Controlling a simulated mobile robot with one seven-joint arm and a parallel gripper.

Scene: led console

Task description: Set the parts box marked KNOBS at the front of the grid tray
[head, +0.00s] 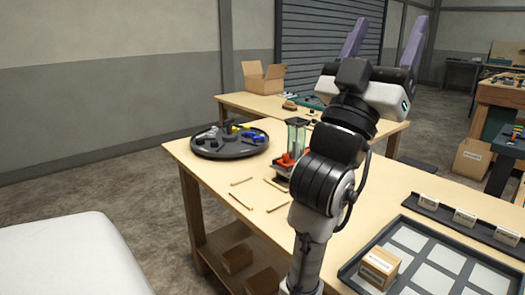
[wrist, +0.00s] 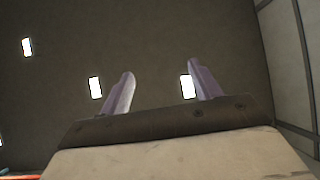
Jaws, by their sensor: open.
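The grid tray (head: 408,238), dark-rimmed with pale cells, lies on the wooden table at the lower right of the head view, cut off by the frame's edge. One small cardboard parts box (head: 378,268) with a white label stands in the tray's near left part. Its label is too small to read, so I cannot tell which box is marked KNOBS. My gripper (head: 387,38) is raised high above the table with its two purple fingers pointing up, open and empty. The wrist view shows the fingers (wrist: 160,88) apart against the dark ceiling.
A dark rail (head: 485,232) with several white-labelled pieces runs behind the tray. A round dark tray (head: 230,140) of parts stands at the table's far left. A red-based device with a clear cylinder (head: 296,135) stands beside my arm. Thin wooden sticks (head: 241,200) lie nearby.

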